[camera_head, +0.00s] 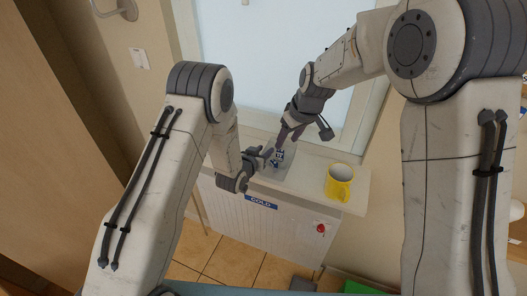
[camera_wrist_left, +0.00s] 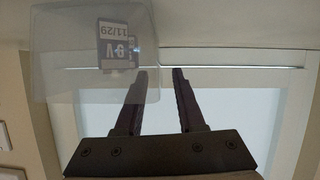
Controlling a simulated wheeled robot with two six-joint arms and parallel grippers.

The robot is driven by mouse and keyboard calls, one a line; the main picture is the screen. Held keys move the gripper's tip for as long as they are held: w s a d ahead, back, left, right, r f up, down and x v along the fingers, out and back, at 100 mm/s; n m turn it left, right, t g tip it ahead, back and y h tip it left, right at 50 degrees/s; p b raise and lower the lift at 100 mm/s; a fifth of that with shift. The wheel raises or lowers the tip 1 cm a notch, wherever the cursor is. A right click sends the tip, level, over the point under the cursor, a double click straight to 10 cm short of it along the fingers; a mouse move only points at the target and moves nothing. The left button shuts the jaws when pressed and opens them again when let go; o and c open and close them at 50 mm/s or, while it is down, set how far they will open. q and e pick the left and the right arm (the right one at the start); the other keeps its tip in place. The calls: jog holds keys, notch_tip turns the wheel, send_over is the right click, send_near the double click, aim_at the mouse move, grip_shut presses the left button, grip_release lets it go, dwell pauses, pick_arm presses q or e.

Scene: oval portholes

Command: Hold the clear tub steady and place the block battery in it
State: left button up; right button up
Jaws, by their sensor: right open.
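The clear tub (camera_head: 287,171) stands on the white counter below the window. The block battery (camera_head: 277,157), dark with a white label, shows at the tub and appears to be inside it. In the left wrist view the tub (camera_wrist_left: 75,75) fills the upper left, and the battery (camera_wrist_left: 113,45) shows through its wall. My left gripper (camera_head: 266,156) is at the tub's left side; its fingers (camera_wrist_left: 160,75) are apart, one overlapping the tub's edge in the picture. Whether it touches is unclear. My right gripper (camera_head: 282,140) is open, just above the battery, fingers pointing down.
A yellow mug (camera_head: 339,182) stands on the counter (camera_head: 310,192) to the right of the tub. A blue COLD label (camera_head: 261,202) and a red knob (camera_head: 320,228) are on the white front below. The window (camera_head: 265,60) rises behind the counter.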

pick_arm(q)
jog(key=shift+s, duration=0.15)
jog(key=v, duration=1.2)
